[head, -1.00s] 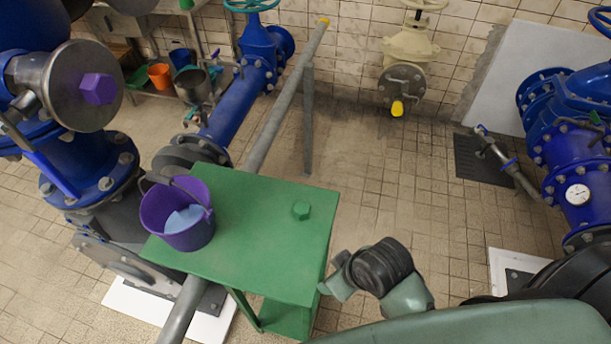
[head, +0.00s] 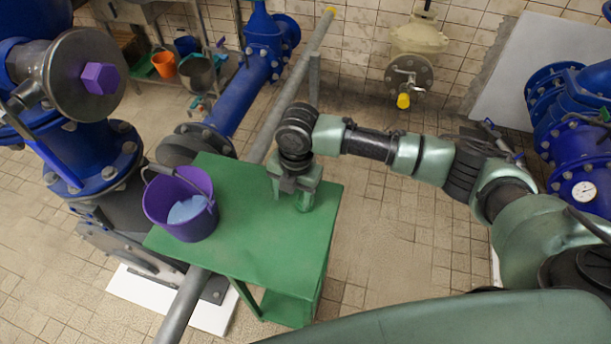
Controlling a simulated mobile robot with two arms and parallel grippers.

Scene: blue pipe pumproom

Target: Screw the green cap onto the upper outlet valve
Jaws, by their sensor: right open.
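My right gripper (head: 291,199) is open and points down over the back right part of the green table (head: 245,255). Its fingers are close to the tabletop, where the green hexagonal cap lay. The cap cannot be made out now; the gripper covers that spot, and I cannot tell whether the fingers touch it. A blue valve assembly (head: 575,150) with a gauge stands at the right edge, with a small green part on it. I cannot tell which fitting is the upper outlet valve. My left gripper is not in view.
A purple bucket (head: 168,218) with something light blue inside stands on the table's left side. A purple hexagonal cap (head: 98,78) sits on the left flange. A yellow cap (head: 403,101) is on the cream valve.

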